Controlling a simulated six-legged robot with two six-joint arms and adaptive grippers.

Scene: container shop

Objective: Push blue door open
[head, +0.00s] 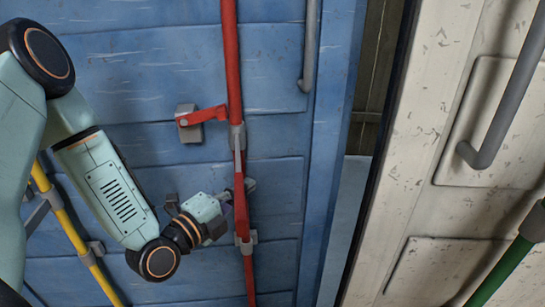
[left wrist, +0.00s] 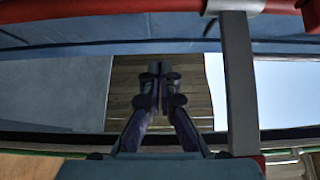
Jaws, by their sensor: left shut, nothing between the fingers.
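The blue door (head: 275,85) fills the left and middle of the head view. A red vertical bar (head: 231,60) with a red lever (head: 205,115) runs down it, and a grey handle (head: 309,50) is near its right edge. A narrow gap shows between this edge and the white door. My left gripper (head: 240,193) is at the lower part of the red bar, close to the door face. Its fingers are together and empty, partly hidden by the bar; they also show in the left wrist view (left wrist: 155,70). I cannot tell whether they touch the door. My right gripper is out of view.
A white door (head: 410,150) with a grey handle (head: 505,100) and a green bar (head: 500,272) stands at right. A yellow bar (head: 75,232) runs beside my left arm. Wooden planks (head: 375,75) show through the gap.

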